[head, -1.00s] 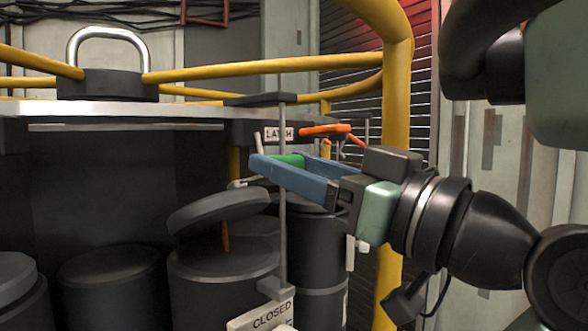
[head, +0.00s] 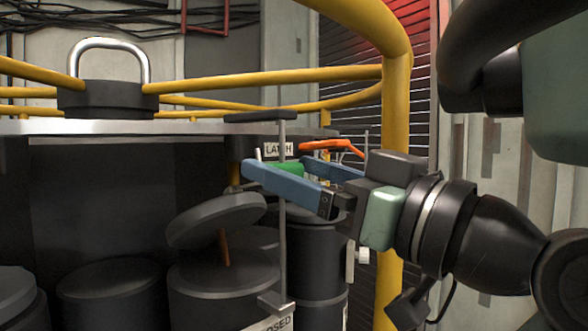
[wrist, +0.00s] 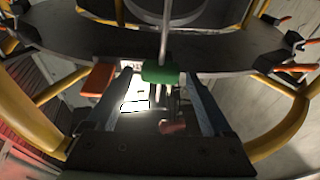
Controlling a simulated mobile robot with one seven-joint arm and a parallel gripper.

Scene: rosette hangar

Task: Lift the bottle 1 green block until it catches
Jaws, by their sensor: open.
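The green block (head: 288,171) sits below the round grey deck, near the LATCH label, close to a thin vertical grey rod. My gripper (head: 276,172) has two blue fingers, spread apart, one on each side of the block. The near finger hides part of it in the head view. In the wrist view the green block (wrist: 163,73) lies at the far end of the gap between the fingers (wrist: 160,90), with a pale rod rising behind it. Touch between fingers and block cannot be told.
An orange handle (head: 332,147) is just above and behind the fingers. Yellow rails (head: 270,78) circle the deck, with a thick yellow post (head: 396,130) behind my wrist. Dark canisters (head: 110,285) stand below. A padlock-like block (head: 115,98) sits on the deck.

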